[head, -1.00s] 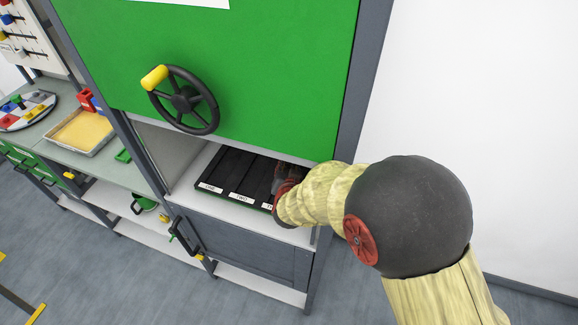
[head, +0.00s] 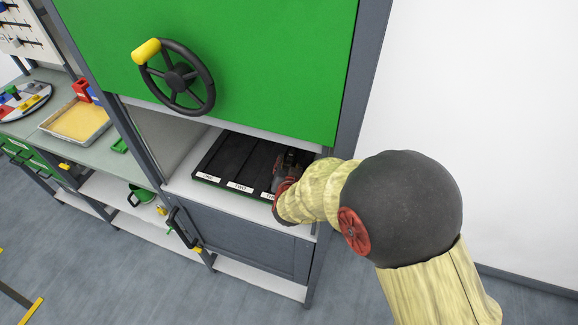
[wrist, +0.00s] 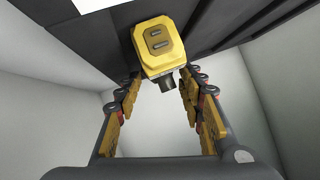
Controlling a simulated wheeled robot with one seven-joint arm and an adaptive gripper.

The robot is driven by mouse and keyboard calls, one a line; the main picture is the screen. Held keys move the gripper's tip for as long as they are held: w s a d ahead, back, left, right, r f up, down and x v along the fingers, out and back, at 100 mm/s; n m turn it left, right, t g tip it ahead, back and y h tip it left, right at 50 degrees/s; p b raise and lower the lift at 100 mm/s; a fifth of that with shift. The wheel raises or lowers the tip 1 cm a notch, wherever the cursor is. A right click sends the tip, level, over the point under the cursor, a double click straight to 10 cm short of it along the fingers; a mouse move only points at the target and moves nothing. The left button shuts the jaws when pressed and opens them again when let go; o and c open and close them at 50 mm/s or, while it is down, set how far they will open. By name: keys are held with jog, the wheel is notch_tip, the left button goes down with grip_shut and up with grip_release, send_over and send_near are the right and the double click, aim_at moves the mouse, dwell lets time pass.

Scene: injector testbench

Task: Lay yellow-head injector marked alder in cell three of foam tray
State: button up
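The injector's yellow head (wrist: 158,47) faces the wrist camera, with a short dark stub below it. Its marking cannot be read. My gripper (wrist: 161,75) has its fingertips close in on both sides of the injector, just behind the head, and appears shut on it. The head hides the fingertips' contact and most of the injector's body. The black foam tray (head: 232,153) lies on the cabinet shelf, with labels ONE and TWO readable along its front edge. In the head view my gripper (head: 288,162) is over the tray's right part, by the third label, partly covering it.
The raised green panel (head: 260,60) with a black handwheel (head: 178,77) hangs just above the opening. A grey post (head: 350,90) stands close on the right. A pale shelf strip (head: 205,198) lies bare before the tray. Another bench with a yellow-floored tray (head: 77,121) is at left.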

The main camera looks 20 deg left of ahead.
jog(key=o, duration=0.3)
jog(key=shift+s+f, duration=0.1)
jog(key=shift+f, duration=0.05)
jog(key=v, duration=1.2)
jog(key=shift+r, duration=0.2)
